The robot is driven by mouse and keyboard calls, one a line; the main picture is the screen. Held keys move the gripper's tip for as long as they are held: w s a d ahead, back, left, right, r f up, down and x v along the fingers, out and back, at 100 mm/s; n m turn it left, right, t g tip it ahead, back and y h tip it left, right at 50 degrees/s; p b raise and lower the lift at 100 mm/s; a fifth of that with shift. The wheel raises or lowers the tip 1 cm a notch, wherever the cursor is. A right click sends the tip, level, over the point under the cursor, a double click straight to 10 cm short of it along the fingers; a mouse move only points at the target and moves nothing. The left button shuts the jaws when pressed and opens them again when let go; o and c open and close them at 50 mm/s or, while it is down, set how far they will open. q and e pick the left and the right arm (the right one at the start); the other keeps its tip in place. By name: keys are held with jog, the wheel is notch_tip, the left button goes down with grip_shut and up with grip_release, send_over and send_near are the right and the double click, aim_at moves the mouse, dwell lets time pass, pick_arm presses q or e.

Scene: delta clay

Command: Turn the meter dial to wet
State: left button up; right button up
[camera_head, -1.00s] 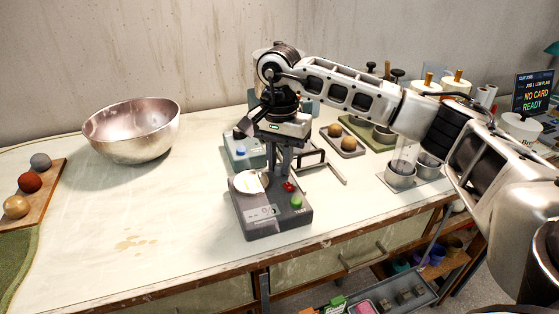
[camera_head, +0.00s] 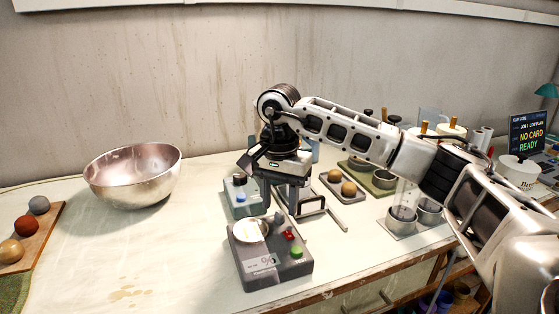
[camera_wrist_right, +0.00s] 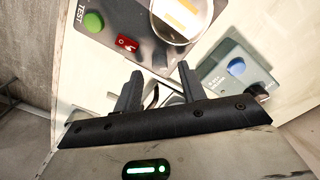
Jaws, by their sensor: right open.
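A grey test unit (camera_head: 270,270) stands on the table with a round pale dish or gauge (camera_head: 250,231), a red switch (camera_head: 289,235) and a green button (camera_head: 296,252). Behind it is a smaller grey-teal box (camera_head: 240,205) with a blue button (camera_wrist_right: 236,66) and a dark knob (camera_wrist_right: 258,90) in the right wrist view. I cannot read a wet mark on either unit. My right gripper (camera_head: 278,198) is open and empty, pointing down above the area by the two units; its fingers (camera_wrist_right: 160,75) also show in the right wrist view. My left gripper is out of view.
A metal bowl (camera_head: 133,178) stands on the left. A wooden board (camera_head: 36,240) with clay balls lies at the left edge. A tray with brown balls (camera_head: 342,188) and metal cups (camera_head: 399,222) stand on the right. The table between bowl and test unit is clear.

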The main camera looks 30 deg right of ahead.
aim_at(279, 213)
pick_arm(q)
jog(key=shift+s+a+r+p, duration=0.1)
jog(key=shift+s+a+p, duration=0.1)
jog(key=shift+p, duration=0.6)
pick_arm(e)
notch_tip(279, 213, up, 14)
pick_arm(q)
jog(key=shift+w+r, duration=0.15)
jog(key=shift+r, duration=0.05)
